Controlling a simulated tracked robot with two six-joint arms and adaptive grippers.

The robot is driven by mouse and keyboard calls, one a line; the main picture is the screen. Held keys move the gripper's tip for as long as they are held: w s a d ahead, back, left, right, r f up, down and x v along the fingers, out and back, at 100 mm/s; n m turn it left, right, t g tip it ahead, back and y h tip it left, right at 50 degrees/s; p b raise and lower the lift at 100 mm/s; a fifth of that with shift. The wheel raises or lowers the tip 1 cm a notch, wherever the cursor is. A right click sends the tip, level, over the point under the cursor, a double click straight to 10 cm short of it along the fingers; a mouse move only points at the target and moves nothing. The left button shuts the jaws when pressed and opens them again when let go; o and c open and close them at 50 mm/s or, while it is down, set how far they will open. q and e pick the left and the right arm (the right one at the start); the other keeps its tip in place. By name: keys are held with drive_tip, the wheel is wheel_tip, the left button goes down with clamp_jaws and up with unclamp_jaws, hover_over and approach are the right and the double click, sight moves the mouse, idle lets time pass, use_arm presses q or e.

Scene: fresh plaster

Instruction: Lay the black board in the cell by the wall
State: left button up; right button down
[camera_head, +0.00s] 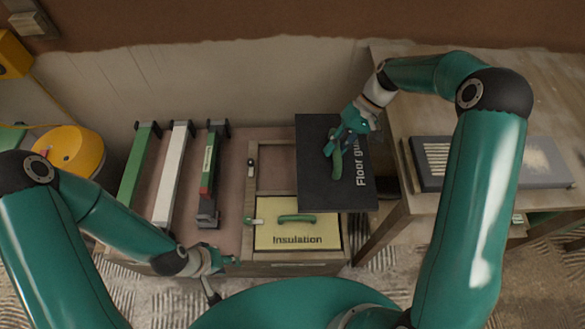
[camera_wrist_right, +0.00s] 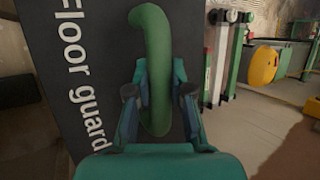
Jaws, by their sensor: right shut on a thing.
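My right gripper (camera_head: 337,150) is shut on the board's green handle. In the right wrist view the fingers (camera_wrist_right: 160,100) close around the green handle (camera_wrist_right: 152,40), and the black board (camera_wrist_right: 85,50) fills the left side. The near cell holds a yellow board (camera_head: 270,236) marked "Insulation" with a green handle. My left gripper (camera_head: 225,262) is by the front edge of the bench; its fingers are too small to read.
A yellow round machine (camera_head: 66,152) stands at far left.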

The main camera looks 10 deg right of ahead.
drive_tip(key=w+a+f+m+t+b, duration=0.1)
drive_tip(key=w+f+m+t+b, duration=0.5)
drive_tip(key=w+f+m+b, duration=0.45)
drive_tip(key=w+a+f+m+t+h+b, duration=0.45)
drive_tip(key=w+m+b, duration=0.25)
drive_tip(key=w+b, duration=0.4)
drive_tip(key=shift+m+g+y, duration=0.25)
drive_tip(key=shift+m+g, duration=0.1)
drive_tip(key=shift+g, duration=0.1)
drive_tip(key=f+b, duration=0.1)
drive_tip(key=f, duration=0.6)
drive_tip(key=f+b, duration=0.2)
drive_tip(key=f, duration=0.4)
drive_tip(key=s+f+b, duration=0.1)
drive_tip(key=f+b, duration=0.1)
drive_tip(key=f, duration=0.5)
drive_tip(key=shift+f, duration=0.3)
drive_tip(key=c, duration=1)
unclamp_jaws()
drive_tip(key=shift+c, duration=0.2)
